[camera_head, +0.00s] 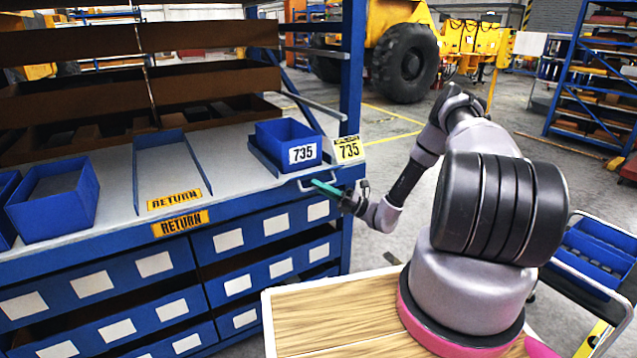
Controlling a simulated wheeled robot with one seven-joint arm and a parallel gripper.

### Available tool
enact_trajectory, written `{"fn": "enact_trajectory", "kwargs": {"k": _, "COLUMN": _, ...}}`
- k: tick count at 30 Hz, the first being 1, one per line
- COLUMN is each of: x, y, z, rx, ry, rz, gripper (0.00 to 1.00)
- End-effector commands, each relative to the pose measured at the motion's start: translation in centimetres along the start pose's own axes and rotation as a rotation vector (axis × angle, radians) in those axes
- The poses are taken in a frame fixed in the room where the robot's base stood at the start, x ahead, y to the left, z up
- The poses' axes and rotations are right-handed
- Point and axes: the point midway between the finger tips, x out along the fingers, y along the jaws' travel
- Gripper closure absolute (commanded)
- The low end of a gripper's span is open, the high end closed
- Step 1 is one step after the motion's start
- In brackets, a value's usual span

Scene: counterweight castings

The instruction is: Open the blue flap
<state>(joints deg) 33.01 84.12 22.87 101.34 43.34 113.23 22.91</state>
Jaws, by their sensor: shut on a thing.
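A pale bar handle (306,184) sticks out from the blue front edge of the rack, below the bin labelled 735. The blue flap (281,196) appears to be the blue front face behind this handle; its outline is hard to make out, and it looks upright. My gripper (326,186), with teal fingers, reaches in from the right and is shut on the handle. The fingers and handle overlap, so the exact contact is partly hidden.
A RETURN lane (165,172) and another blue bin (55,198) are to the left. Labelled drawers (228,240) lie below. A wooden-topped surface (330,322) is in front.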

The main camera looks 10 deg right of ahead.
Motion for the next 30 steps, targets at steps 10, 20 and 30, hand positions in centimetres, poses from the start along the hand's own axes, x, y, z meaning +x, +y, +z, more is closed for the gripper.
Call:
{"fn": "enact_trajectory", "kwargs": {"k": 10, "x": -0.7, "y": -1.5, "z": -0.5, "rx": -0.188, "ry": -0.002, "rz": 0.187, "gripper": 1.00}}
{"fn": "enact_trajectory", "kwargs": {"k": 20, "x": -0.8, "y": -2.2, "z": -0.7, "rx": -0.276, "ry": 0.000, "rz": 0.276, "gripper": 1.00}}
{"fn": "enact_trajectory", "kwargs": {"k": 30, "x": -0.8, "y": -2.2, "z": -0.7, "rx": -0.293, "ry": 0.001, "rz": 0.293, "gripper": 1.00}}
